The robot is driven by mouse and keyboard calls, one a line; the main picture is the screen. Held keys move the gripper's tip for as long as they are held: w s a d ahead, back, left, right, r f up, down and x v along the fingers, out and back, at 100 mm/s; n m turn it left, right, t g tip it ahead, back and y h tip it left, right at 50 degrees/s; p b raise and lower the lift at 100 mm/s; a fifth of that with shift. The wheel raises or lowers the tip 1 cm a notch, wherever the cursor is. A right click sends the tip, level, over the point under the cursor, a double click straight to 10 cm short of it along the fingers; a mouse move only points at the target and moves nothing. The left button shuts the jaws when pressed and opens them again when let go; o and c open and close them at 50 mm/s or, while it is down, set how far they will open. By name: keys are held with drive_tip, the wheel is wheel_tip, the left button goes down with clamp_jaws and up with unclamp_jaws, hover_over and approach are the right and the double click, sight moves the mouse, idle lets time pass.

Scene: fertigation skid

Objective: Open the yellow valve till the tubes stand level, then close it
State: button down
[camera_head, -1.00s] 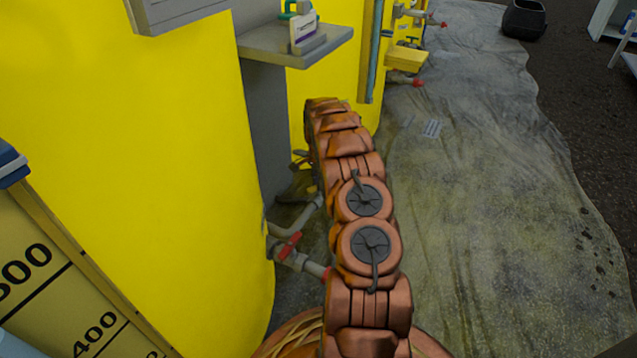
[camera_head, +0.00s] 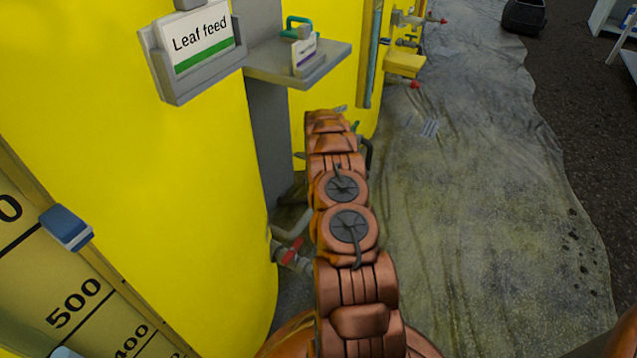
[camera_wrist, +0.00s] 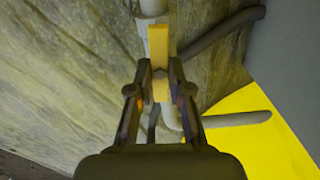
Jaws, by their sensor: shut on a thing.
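In the wrist view, the yellow valve handle (camera_wrist: 160,48) stands between my fingertips, in line with a pale pipe. My gripper (camera_wrist: 160,76) is shut on this handle. In the head view, my arm hides the gripper and the yellow valve. A blue-grey upright tube (camera_head: 371,55) runs along the farther yellow tank. I cannot read a liquid level in it. At the near left is a scale board (camera_head: 85,305) with marks such as 500 and 400, and a blue slider (camera_head: 66,228) on its edge.
A near yellow tank (camera_head: 190,190) carries a "Leaf feed" sign (camera_head: 202,38). A grey shelf (camera_head: 330,62) juts out behind it. A red-handled valve (camera_head: 291,251) sits low beside my arm. Wrinkled ground sheet (camera_head: 480,200) lies clear to the right.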

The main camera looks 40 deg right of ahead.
idle(0.3)
drive_tip(key=c, duration=1.1)
unclamp_jaws()
wheel_tip(320, 180, up, 6)
drive_tip(key=shift+w+r, duration=0.1)
drive_tip(key=shift+r, duration=0.65)
drive_tip(key=shift+s, duration=0.2)
